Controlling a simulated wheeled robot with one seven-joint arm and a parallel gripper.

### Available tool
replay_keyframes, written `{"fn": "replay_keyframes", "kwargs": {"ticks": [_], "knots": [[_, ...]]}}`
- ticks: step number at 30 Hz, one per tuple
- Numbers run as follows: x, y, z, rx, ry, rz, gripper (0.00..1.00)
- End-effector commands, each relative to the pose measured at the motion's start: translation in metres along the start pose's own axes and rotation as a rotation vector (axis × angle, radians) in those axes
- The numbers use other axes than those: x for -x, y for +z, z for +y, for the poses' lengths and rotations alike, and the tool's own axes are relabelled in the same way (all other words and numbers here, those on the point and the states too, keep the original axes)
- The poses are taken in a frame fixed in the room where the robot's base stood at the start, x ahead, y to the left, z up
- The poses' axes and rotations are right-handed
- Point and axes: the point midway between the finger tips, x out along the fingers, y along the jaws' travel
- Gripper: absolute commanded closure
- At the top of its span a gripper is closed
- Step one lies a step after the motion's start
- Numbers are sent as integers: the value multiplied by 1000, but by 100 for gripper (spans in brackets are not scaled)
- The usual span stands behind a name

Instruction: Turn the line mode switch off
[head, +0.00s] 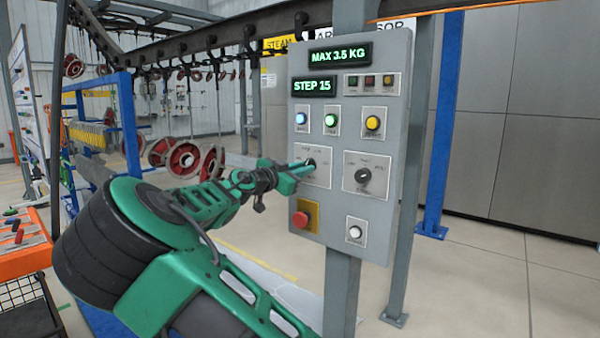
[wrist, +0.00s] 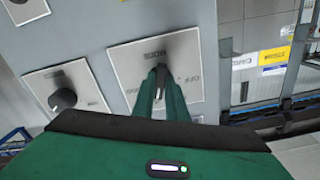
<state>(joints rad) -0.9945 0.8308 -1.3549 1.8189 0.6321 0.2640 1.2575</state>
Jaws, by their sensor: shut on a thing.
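The line mode switch (head: 311,162) is a dark rotary knob on a square pale plate, left of a second knob on the grey control panel (head: 395,90). My gripper (head: 295,171) reaches it from the left. In the wrist view, which looks upside down, my green fingers (wrist: 162,88) are shut on the dark knob (wrist: 161,72), one finger on each side. Its plate (wrist: 185,50) carries lettering that seems to include MODE and OFF. The knob's exact pointing direction is partly hidden by the fingers.
A red push button (head: 300,219) on yellow sits just below my gripper. Lit buttons (head: 331,121) are above. An overhead rail (head: 150,50) with hooks runs behind.

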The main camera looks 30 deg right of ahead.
Motion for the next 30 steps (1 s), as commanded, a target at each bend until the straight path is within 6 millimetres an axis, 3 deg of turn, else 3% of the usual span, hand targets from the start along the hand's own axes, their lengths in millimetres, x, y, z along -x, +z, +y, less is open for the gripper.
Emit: {"fn": "replay_keyframes", "kwargs": {"ticks": [30], "knots": [[1,0,-4,901,-9,4,100]]}}
